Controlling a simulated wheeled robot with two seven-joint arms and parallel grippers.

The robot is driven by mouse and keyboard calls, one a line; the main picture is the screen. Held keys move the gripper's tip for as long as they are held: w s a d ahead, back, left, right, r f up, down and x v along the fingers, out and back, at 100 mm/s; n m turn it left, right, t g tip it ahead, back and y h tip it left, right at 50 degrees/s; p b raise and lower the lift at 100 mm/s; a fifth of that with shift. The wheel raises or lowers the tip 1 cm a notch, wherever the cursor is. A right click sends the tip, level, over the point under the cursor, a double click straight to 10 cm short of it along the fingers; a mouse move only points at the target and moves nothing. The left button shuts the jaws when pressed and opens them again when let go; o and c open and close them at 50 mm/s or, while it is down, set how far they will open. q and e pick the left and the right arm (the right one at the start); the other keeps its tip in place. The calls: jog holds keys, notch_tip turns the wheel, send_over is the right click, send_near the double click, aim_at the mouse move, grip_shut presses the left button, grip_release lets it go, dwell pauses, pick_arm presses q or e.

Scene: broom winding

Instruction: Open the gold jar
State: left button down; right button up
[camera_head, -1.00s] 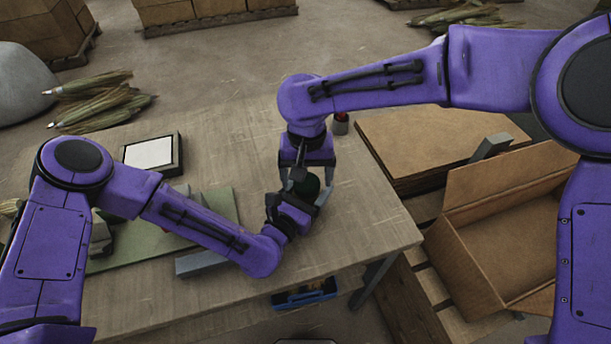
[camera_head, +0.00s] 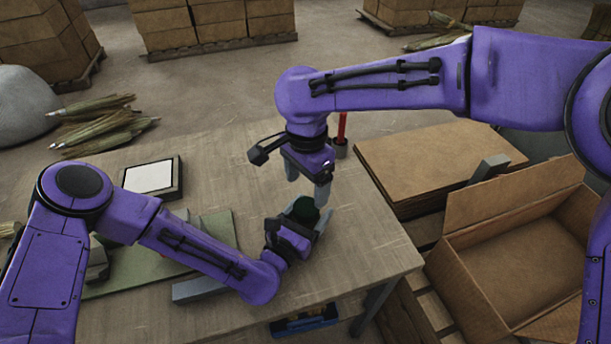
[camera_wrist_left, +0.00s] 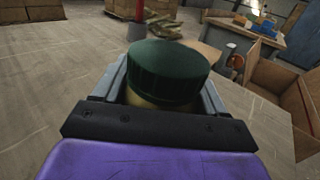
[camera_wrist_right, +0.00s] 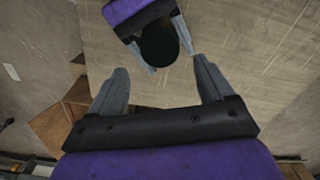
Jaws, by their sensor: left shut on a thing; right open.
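The gold jar has a dark green lid (camera_head: 306,210). In the left wrist view a little of its gold body (camera_wrist_left: 145,100) shows below the lid (camera_wrist_left: 167,72), which sits on top of it. My left gripper (camera_head: 309,216) is shut around the jar at the table's right part, and its fingers flank the jar in the left wrist view. My right gripper (camera_head: 307,183) is open and empty just above the lid, pointing down. In the right wrist view the lid (camera_wrist_right: 159,46) lies beyond the gap between the right fingers (camera_wrist_right: 160,82), apart from them. Most of the jar's body is hidden.
The wooden table (camera_head: 345,250) is clear around the jar. A cup (camera_head: 340,147) with a red stick stands behind the right gripper. A green mat (camera_head: 220,228), a grey block (camera_head: 200,290) and a white-topped box (camera_head: 152,177) are left. An open carton (camera_head: 500,250) is beside the table.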

aim_at(306, 206)
notch_tip(306, 206, down, 6)
jog(key=shift+f, duration=0.2)
jog(key=c, duration=1.1)
jog(key=n, duration=1)
jog(key=o, duration=1.2)
